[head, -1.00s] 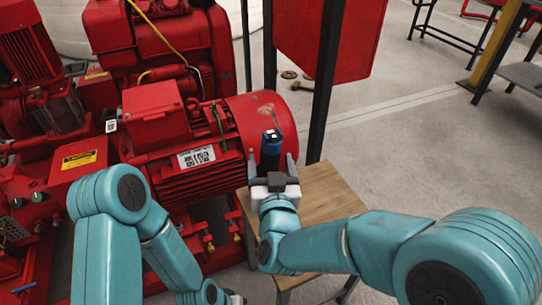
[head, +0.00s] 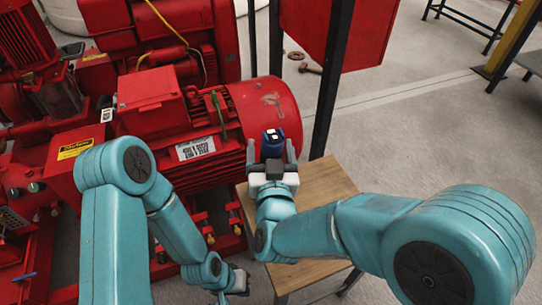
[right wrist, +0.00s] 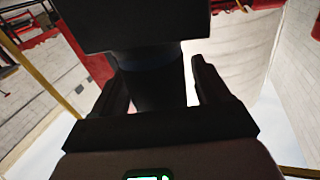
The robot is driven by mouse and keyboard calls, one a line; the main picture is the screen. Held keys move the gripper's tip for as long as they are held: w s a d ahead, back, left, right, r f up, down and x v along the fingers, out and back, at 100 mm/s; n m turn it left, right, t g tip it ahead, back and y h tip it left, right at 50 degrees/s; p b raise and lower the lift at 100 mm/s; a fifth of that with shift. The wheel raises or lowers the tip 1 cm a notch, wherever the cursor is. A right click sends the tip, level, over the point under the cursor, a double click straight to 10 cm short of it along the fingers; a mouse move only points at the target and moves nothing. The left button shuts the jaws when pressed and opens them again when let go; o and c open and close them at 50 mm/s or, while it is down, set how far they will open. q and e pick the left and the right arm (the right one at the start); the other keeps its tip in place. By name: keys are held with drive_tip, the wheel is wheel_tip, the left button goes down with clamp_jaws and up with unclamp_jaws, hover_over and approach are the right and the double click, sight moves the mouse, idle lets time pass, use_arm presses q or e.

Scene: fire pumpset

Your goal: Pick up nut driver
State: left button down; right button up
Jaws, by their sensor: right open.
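The nut driver (head: 272,143), with a blue and black handle, stands roughly upright at the far side of the wooden stool (head: 318,188). Its lower part is hidden behind my right gripper (head: 272,152), so I cannot see what it rests on. My right gripper is open, with one finger on each side of the handle. In the right wrist view a dark shaft (right wrist: 150,85), apparently the nut driver, lies between the spread fingers (right wrist: 155,85), with gaps beside it. My left gripper (head: 240,281) is low in the head view, away from the tool; its fingers are unclear.
A red motor and pump set (head: 190,130) stands close on the left, beside the stool. A dark post (head: 333,85) and a red panel (head: 345,30) rise behind the stool. Open grey floor (head: 430,150) lies to the right.

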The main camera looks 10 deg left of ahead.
drive_tip(key=shift+s, duration=0.1)
drive_tip(key=c, duration=1.2)
drive_tip(key=shift+o, duration=0.3)
drive_tip(key=shift+r, duration=0.1)
